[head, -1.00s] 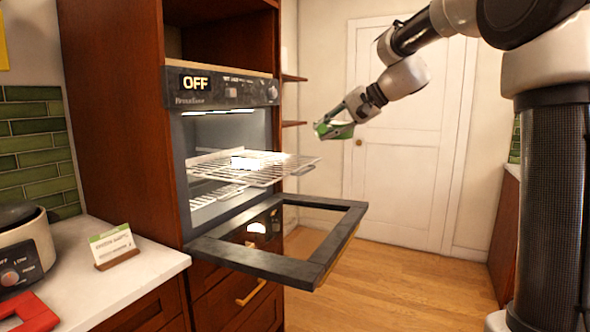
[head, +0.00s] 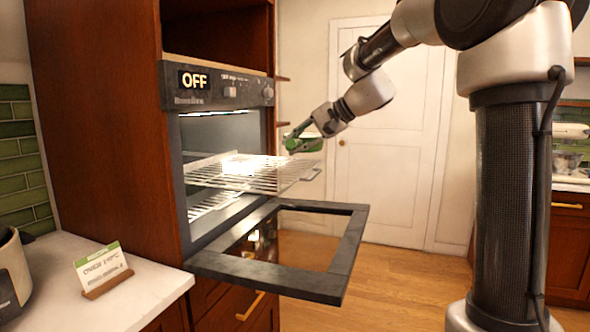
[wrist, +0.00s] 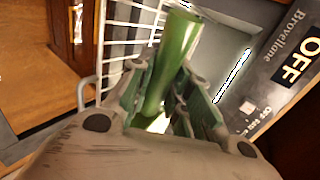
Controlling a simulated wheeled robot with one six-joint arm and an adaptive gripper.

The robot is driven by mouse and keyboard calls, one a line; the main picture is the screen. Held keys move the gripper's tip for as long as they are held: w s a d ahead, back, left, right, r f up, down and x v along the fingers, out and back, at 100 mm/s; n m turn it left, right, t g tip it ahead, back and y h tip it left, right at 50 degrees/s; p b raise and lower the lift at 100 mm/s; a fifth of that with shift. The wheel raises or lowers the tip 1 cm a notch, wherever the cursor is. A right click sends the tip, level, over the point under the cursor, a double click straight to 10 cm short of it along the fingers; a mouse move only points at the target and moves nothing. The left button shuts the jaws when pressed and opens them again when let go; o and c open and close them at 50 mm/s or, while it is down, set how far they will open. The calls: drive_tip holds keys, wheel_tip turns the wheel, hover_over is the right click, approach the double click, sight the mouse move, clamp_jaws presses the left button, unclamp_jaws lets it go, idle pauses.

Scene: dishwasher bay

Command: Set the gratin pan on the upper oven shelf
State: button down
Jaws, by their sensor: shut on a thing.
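The green gratin pan (head: 303,145) is held in my gripper (head: 312,133). In the wrist view the pan (wrist: 180,50) shows as a narrow green shape between the fingers, so it appears edge-on. My gripper also shows there (wrist: 165,95), shut on the pan. The upper oven shelf (head: 285,178) is a wire rack pulled well out of the open oven. The pan is above the level of this shelf, near its outer right end in the head view, and apart from it. The shelf's wires (wrist: 100,50) also show in the wrist view.
The oven door (head: 335,283) is folded down below the shelf. A lower rack (head: 212,203) sits inside. A bright white patch lies on the upper shelf; I cannot tell if it is an object or glare. The control panel (head: 215,88) reads OFF. A card stand (head: 105,275) is on the counter.

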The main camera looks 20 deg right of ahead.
wheel_tip(320, 180, down, 6)
drive_tip(key=shift+f, duration=0.35)
drive_tip(key=shift+f, duration=0.25)
drive_tip(key=c, duration=1.3)
unclamp_jaws()
